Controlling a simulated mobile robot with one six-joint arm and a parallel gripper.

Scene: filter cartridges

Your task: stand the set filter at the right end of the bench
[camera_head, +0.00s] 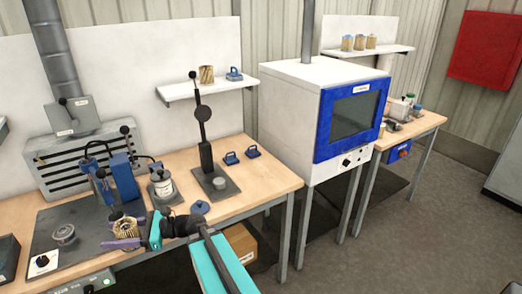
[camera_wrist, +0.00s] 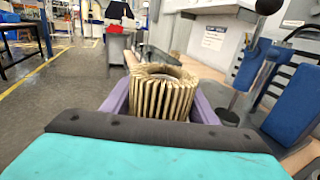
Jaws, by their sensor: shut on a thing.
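A tan pleated filter (camera_head: 128,228) is in my gripper (camera_head: 124,230), low over the dark mat at the left of the bench. In the wrist view the filter (camera_wrist: 164,95) stands upright between the two purple fingers of my gripper (camera_wrist: 164,98), which is shut on it. Its open top shows; its lower end is hidden, so I cannot tell whether it touches the mat. The wooden bench (camera_head: 268,183) has a bare right end beside the oven.
A lever press (camera_head: 205,155) with a small cup on its base stands mid-bench. A white tin (camera_head: 161,186) and blue fixture (camera_head: 122,178) stand left. A blue-fronted oven (camera_head: 350,122) stands right of the bench.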

